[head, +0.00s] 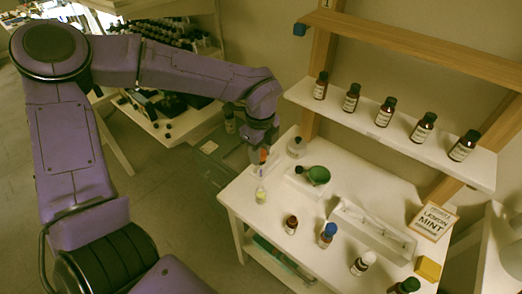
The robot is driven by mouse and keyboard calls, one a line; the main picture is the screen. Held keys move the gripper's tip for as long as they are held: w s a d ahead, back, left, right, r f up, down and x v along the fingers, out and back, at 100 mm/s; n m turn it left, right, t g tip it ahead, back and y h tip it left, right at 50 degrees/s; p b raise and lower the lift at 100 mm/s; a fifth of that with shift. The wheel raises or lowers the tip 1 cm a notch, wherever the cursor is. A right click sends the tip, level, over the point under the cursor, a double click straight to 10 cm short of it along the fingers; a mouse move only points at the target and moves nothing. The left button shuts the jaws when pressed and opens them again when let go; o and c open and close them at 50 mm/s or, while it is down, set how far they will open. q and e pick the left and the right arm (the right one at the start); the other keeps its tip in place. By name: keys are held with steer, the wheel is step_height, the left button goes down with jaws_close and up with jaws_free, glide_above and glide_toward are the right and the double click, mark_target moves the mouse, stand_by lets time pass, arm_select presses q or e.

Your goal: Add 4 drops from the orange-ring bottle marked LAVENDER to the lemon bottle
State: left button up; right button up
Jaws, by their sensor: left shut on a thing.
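My left gripper (262,142) is at the left back of the white table, shut on a small dropper with an orange part (263,156). The dropper points down above a small clear bottle (261,196) with a little yellow-green liquid, standing near the table's left edge. I cannot tell whether the tip is inside its neck. Brown bottles stand on the table: one with a dark red cap (291,225), one blue-capped (327,236), one white-capped (362,264) and one green-capped (405,286). Their labels are too small to read. My right gripper is not in view.
A white tray (345,213) with thin rods lies mid-table. A green round object (318,175) and a clear flask (297,148) are behind. A LEMON MINT card (434,222) and yellow block (428,269) are at right. Several dark bottles line the shelf (400,134) above.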

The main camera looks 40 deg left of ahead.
arm_select(q)
steer(key=shift+s+f+b, duration=0.1)
steer(key=shift+f+b, duration=0.6)
steer(key=shift+f, duration=0.05)
steer(key=shift+f+b, duration=1)
steer(key=shift+f, duration=0.2)
steer(key=c, duration=0.4)
steer(key=o, duration=0.4)
steer(key=c, duration=0.4)
